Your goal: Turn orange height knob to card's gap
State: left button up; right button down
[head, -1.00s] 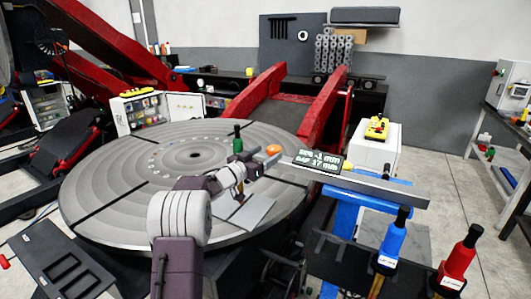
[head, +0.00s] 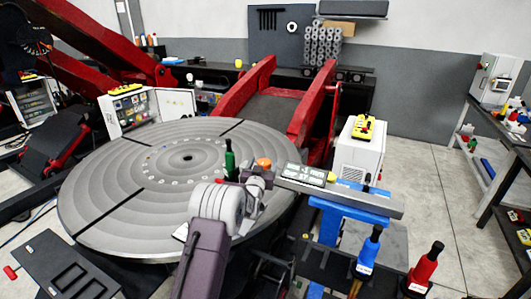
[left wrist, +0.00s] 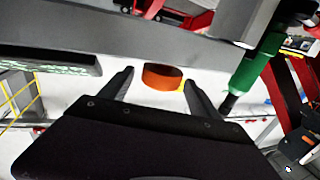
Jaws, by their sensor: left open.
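The orange knob (head: 264,162) stands at the left end of a grey beam (head: 375,203). In the left wrist view the orange knob (left wrist: 163,76) shows between the two fingers of my left gripper (left wrist: 159,78), which are apart; I cannot tell whether they touch it. In the head view my left gripper (head: 262,179) is just below the knob, partly hidden by its own wrist. A dark display card (head: 303,174) with pale text is on the beam, right of the knob; its figures are too blurred to read surely. My right gripper is not in view.
A green-bodied tool (head: 229,160) stands close left of the gripper. The large round grooved table (head: 110,200) fills the left. A blue post (head: 330,225) carries the beam. Blue (head: 368,252) and red (head: 424,268) bottle-like tools stand at lower right.

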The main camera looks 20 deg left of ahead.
aim_at(265, 159)
pick_arm(q)
jog(key=w, duration=0.2)
jog(key=w+p, duration=0.1)
jog(key=shift+w+a, duration=0.1)
jog(key=shift+a, duration=0.15)
jog(key=shift+w+a, duration=0.1)
jog(key=shift+w, duration=0.35)
